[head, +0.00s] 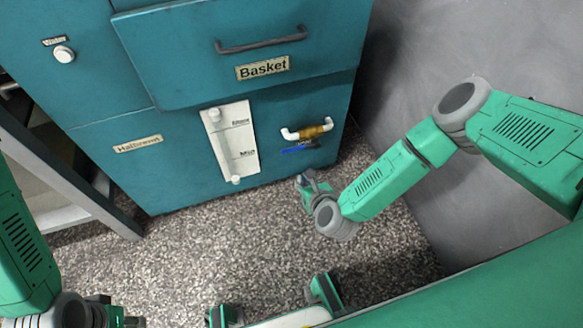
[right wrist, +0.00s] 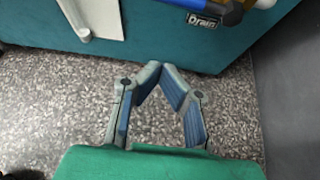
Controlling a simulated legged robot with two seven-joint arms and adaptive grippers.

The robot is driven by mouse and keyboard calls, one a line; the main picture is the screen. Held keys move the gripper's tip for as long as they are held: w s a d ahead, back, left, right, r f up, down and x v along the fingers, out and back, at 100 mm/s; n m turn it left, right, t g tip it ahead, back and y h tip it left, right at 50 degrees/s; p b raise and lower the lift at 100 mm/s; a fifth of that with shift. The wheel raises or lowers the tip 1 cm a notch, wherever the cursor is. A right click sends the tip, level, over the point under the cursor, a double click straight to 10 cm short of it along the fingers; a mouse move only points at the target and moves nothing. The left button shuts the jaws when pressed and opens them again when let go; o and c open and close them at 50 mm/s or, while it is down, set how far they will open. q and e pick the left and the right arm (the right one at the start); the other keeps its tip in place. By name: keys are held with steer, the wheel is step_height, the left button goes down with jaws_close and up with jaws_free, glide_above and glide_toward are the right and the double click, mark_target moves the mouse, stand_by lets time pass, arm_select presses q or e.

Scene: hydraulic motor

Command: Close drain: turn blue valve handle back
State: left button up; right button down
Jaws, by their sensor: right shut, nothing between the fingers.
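The blue valve handle (head: 298,149) is low on the right of the teal cabinet front, just under a brass valve (head: 312,132) on a white pipe. The handle lies roughly along the pipe. In the right wrist view, part of the blue handle (right wrist: 233,15) shows at the top edge, beside the "Drain" label (right wrist: 202,20). My right gripper (head: 306,178) is below the handle and apart from it. Its fingertips (right wrist: 160,72) meet, shut and empty, over the speckled floor. My left gripper (head: 125,318) is partly visible at the bottom left; its jaws are unclear.
The teal cabinet (head: 200,180) has a "Basket" drawer with a dark handle (head: 260,40) above the valve. A white gauge panel (head: 229,145) is left of the valve. A grey wall (head: 440,50) stands on the right. The speckled floor (head: 170,265) in front is open.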

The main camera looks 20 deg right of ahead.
mark_target(299, 147)
steer(key=d+b+x, duration=0.1)
steer(key=b+x, duration=0.4)
steer(key=x, duration=0.5)
steer(key=shift+w+a+r, duration=0.1)
steer(key=shift+a+r, duration=0.05)
steer(key=shift+r, duration=0.55)
steer(key=shift+w+a+r, duration=0.15)
steer(key=shift+a+r, duration=0.05)
steer(key=shift+r, duration=0.5)
steer(key=shift+w+a+r, duration=0.1)
steer(key=shift+a+r, duration=0.05)
steer(key=shift+r, duration=0.5)
steer(key=shift+p, duration=0.3)
